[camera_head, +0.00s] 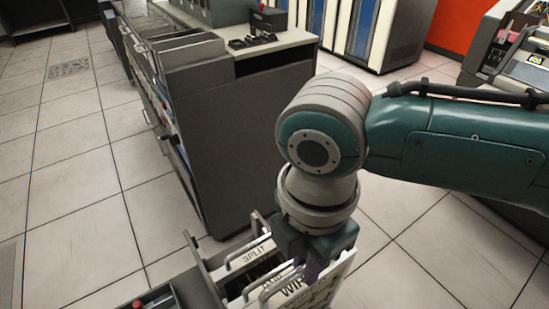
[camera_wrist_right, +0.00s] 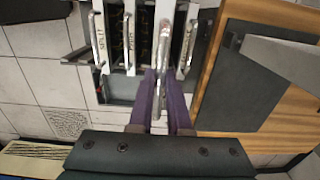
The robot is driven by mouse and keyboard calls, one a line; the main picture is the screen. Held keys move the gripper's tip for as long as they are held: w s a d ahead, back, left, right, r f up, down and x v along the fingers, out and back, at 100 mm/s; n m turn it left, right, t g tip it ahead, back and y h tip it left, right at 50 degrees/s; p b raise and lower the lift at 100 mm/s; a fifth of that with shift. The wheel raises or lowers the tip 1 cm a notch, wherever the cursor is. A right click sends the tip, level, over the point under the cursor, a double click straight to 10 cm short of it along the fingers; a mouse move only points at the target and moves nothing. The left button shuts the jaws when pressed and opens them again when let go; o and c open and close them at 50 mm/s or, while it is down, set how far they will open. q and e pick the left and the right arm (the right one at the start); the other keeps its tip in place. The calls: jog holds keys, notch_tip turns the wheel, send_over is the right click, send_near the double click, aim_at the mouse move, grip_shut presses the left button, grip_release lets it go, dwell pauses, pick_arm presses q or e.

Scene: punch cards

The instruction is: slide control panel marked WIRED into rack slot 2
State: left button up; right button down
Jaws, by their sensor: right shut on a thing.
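The control panel marked WIRED (camera_head: 325,285) stands on edge at the bottom of the head view, its label partly covered by my gripper. My right gripper (camera_head: 311,270) comes down on it from above. In the wrist view my right gripper's purple fingers (camera_wrist_right: 160,104) are shut on an upright metal handle (camera_wrist_right: 162,45). The rack (camera_head: 205,280) holds a panel marked SPLIT (camera_head: 257,252) and another panel (camera_head: 268,277) beside it, both with bar handles. The slot numbers cannot be read, and the panels' lower parts are hidden. My left gripper is not in view.
A tall dark grey cabinet (camera_head: 235,140) stands just behind the rack. A dark box with a red knob (camera_head: 140,304) is at the bottom left. A wooden board with a dark plate (camera_wrist_right: 245,80) lies right of the panels in the wrist view. Open tiled floor (camera_head: 75,190) lies left.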

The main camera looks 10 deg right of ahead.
aim_at(301, 283)
jog(key=shift+w+f+b, duration=0.1)
jog(key=shift+f+b, duration=1.1)
jog(key=shift+f, duration=0.45)
jog(key=shift+f+b, duration=1.2)
jog(key=shift+f, duration=0.5)
jog(key=shift+f+b, duration=1)
jog(key=shift+f, duration=0.1)
jog(key=shift+f+b, duration=1.8)
jog(key=shift+f, duration=0.6)
